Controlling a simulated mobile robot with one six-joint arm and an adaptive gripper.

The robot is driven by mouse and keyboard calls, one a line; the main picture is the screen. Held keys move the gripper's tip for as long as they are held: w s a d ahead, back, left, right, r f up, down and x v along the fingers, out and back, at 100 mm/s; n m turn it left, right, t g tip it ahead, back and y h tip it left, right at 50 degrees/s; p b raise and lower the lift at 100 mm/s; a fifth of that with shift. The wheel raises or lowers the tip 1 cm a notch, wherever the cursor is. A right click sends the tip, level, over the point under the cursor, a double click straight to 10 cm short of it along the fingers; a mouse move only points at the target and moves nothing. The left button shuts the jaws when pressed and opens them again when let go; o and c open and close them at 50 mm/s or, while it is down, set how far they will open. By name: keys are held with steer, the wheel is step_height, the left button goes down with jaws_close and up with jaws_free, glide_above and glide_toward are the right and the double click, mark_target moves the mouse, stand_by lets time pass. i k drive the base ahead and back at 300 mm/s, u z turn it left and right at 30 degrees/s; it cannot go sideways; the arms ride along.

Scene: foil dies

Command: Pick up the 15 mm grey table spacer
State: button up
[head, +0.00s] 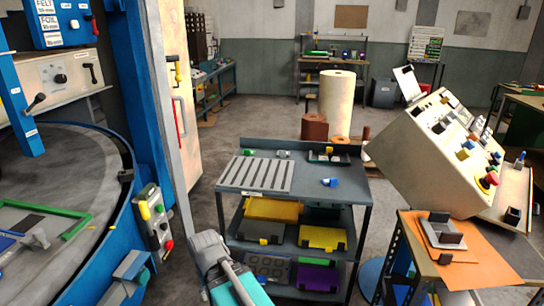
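I cannot make out for certain which thing is the 15 mm grey table spacer; no thickness marking is legible. A flat grey piece with dark upright blocks (443,231) lies on an orange sheet on the right-hand stand. A small grey piece (284,154) lies at the back of the cart top, behind a grey slatted panel (254,176). Another small grey piece (38,238) sits on the round table of the blue machine at left. A grey and teal part of my arm rises at the bottom centre. My gripper's fingers do not show.
The dark cart (346,205) has small coloured pieces on top and yellow and purple cases on its shelves. The blue machine (150,100) closes off the left. A tilted beige control console (425,160) stands at right. Open floor (250,120) lies behind the cart.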

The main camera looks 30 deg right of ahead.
mark_target(280, 154)
steer(key=u, duration=0.1)
steer(key=k, duration=0.95)
steer(key=z, duration=0.9)
steer(key=i, duration=1.65)
steer(key=u, duration=0.05)
